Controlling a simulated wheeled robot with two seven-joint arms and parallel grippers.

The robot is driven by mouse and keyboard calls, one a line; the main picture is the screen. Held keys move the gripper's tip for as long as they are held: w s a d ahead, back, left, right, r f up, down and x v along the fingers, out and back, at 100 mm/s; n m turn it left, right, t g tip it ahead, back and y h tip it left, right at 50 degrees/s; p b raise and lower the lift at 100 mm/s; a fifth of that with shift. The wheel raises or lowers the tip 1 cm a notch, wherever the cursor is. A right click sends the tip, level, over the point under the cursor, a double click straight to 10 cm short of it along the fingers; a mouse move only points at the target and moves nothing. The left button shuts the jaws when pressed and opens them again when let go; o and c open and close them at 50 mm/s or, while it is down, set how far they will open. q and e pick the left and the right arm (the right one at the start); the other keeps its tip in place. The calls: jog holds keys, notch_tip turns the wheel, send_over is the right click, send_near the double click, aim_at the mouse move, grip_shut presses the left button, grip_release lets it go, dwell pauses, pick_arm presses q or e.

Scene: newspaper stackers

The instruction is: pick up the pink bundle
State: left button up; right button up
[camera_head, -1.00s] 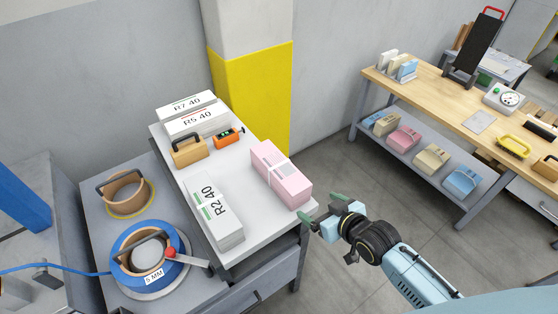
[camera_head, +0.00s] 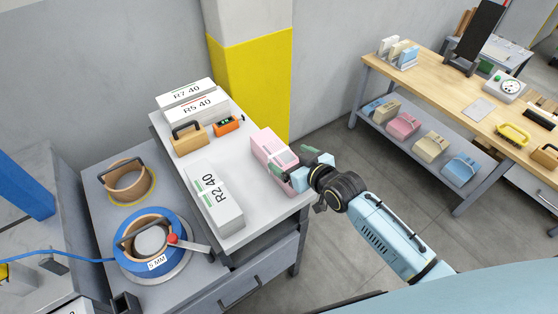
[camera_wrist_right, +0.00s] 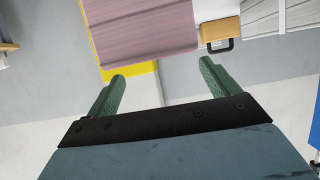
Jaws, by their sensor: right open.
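The pink bundle (camera_head: 266,146) lies on the light grey table top, with a pale band around it. My right gripper (camera_head: 302,164) is at the bundle's near right end, and its fingers hide part of that end. In the right wrist view the bundle (camera_wrist_right: 145,32) fills the upper middle, beyond the fingertips. The right gripper (camera_wrist_right: 160,70) is open, with its two green fingers spread and nothing between them. I cannot tell from the head view whether a finger touches the bundle. My left gripper is not in view.
A white R2 40 pack (camera_head: 214,195) lies left of the bundle. Behind are R7 40 and R5 40 packs (camera_head: 197,108), a tan block with a handle (camera_head: 187,142) and an orange device (camera_head: 229,125). A wooden workbench (camera_head: 440,90) stands at the right, with floor between.

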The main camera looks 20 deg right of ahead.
aim_at(278, 151)
jog(key=x, duration=0.4)
jog(key=shift+f, duration=0.2)
jog(key=c, duration=1.6)
jog(key=shift+r, duration=0.2)
jog(key=shift+c, duration=1.3)
jog(key=shift+r, duration=0.1)
